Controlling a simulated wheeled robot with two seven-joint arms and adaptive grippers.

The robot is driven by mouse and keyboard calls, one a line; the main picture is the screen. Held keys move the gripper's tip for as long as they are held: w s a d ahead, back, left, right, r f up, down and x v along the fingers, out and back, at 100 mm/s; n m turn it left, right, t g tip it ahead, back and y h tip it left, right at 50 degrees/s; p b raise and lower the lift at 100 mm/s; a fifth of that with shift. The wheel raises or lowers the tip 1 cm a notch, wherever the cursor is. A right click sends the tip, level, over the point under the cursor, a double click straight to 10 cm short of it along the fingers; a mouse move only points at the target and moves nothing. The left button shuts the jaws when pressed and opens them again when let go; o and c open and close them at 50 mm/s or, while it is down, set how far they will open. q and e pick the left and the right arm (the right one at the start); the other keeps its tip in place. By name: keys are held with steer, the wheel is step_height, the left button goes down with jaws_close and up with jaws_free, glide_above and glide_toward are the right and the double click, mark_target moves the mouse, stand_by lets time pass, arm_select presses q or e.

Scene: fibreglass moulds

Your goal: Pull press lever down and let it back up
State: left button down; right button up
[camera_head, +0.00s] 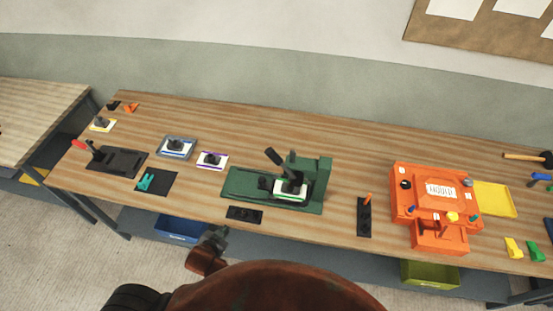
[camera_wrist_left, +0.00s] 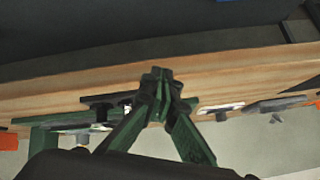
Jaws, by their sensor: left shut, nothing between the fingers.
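The green press (camera_head: 320,170) stands on the middle of the wooden bench, with a flat green base. Its dark lever (camera_head: 273,156) sticks up and leans to the left, above a white plate (camera_head: 292,188) in the press. My left gripper (camera_head: 222,232) is in front of the bench's front edge, to the left of and nearer than the press, apart from the lever. In the left wrist view its green fingers (camera_wrist_left: 158,78) meet at the tips, with nothing between them. My right gripper is in neither view.
A dark pad (camera_head: 244,213) lies at the front edge, before the press. A black base with a red-tipped handle (camera_head: 118,159) and small plates stand left. An orange unit (camera_head: 435,205) and a black stand (camera_head: 364,217) stand right. Bins hang below the bench.

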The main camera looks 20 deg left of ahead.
arm_select(q)
steer(key=w+d+r+m+t, duration=0.1)
steer(key=w+r, duration=0.1)
steer(key=w+d+r+t, duration=0.1)
steer(key=w+r, duration=0.1)
steer(key=r, duration=0.1)
steer(key=w+d+r+m+t, duration=0.1)
steer(key=r, duration=0.1)
steer(key=shift+w+d+r+m+t+h, duration=0.1)
steer(key=shift+w+r+m+t+h, duration=0.2)
steer(key=shift+w+r, duration=0.1)
steer(key=w+d+r+m+t+h+p, duration=0.1)
steer(key=d+r+m+t+h, duration=0.5)
steer(key=r, duration=0.6)
steer(key=d+r+m+t+h+p, duration=0.15)
steer(key=d+r+m, duration=0.25)
steer(key=d+r, duration=0.55)
step_height(320, 180, up, 5)
steer(key=p, duration=0.2)
glide_above(284, 165)
steer(key=s+d, duration=0.1)
steer(key=s, duration=0.2)
steer(key=a+f, duration=0.1)
steer(key=a+f+p, duration=0.1)
steer(key=shift+w+a+f+h, duration=0.2)
steer(key=shift+a+h, duration=0.05)
steer(key=shift+a, duration=0.15)
